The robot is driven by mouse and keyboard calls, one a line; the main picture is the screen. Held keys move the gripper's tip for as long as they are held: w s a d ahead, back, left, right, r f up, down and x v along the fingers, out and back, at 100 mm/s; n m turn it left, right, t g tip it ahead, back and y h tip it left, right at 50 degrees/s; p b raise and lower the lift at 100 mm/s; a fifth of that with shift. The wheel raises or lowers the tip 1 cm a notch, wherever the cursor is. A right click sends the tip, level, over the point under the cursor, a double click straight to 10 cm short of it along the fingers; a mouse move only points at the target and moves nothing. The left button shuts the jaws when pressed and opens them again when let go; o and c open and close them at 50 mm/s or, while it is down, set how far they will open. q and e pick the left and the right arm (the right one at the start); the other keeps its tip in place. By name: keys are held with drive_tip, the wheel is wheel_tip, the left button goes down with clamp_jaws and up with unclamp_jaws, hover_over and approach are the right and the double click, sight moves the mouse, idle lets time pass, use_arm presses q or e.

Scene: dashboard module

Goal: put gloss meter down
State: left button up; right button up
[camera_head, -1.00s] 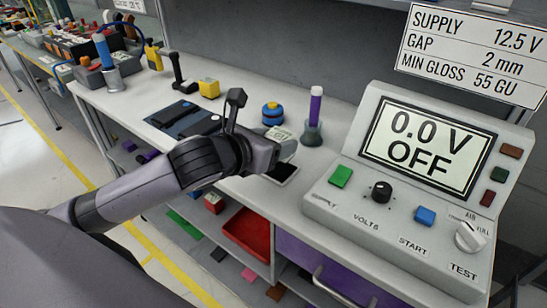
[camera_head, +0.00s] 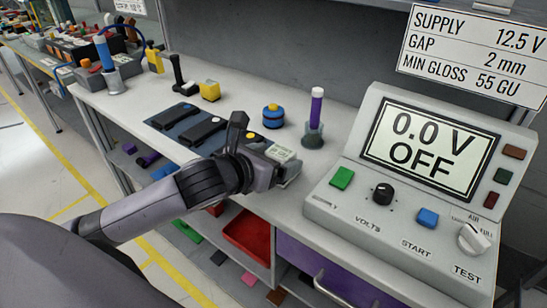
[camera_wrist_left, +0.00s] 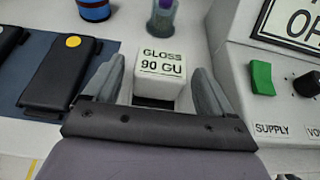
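The gloss meter (camera_head: 280,154) is a small pale box with a display on top. In the left wrist view the gloss meter (camera_wrist_left: 160,65) reads "GLOSS 90 GU" and sits between the fingers of my left gripper (camera_wrist_left: 158,75). The fingers are spread, with a narrow gap visible on each side of the box. In the head view my left gripper (camera_head: 268,160) is low at the bench front, around the meter. The meter appears to be resting at bench level; its underside is hidden. My right gripper is not in view.
The test console (camera_head: 400,215) stands close on the right, reading "0.0 V OFF". Behind are a blue round pot (camera_head: 273,117) and a purple-handled tool in a holder (camera_head: 315,115). A blue mat (camera_head: 160,118) with two black devices lies left. A red bin (camera_head: 248,238) is below.

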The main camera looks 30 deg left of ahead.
sight(274, 157)
use_arm(q)
drive_tip(key=shift+r, duration=0.15)
drive_tip(key=shift+s+r, duration=0.1)
drive_tip(key=shift+s, duration=0.05)
drive_tip(key=v, duration=0.5)
drive_tip(key=shift+s+a, duration=0.1)
drive_tip(key=p+v, duration=0.6)
drive_tip(key=p, duration=0.1)
drive_tip(key=shift+s+p, duration=0.2)
drive_tip(key=shift+p, duration=0.2)
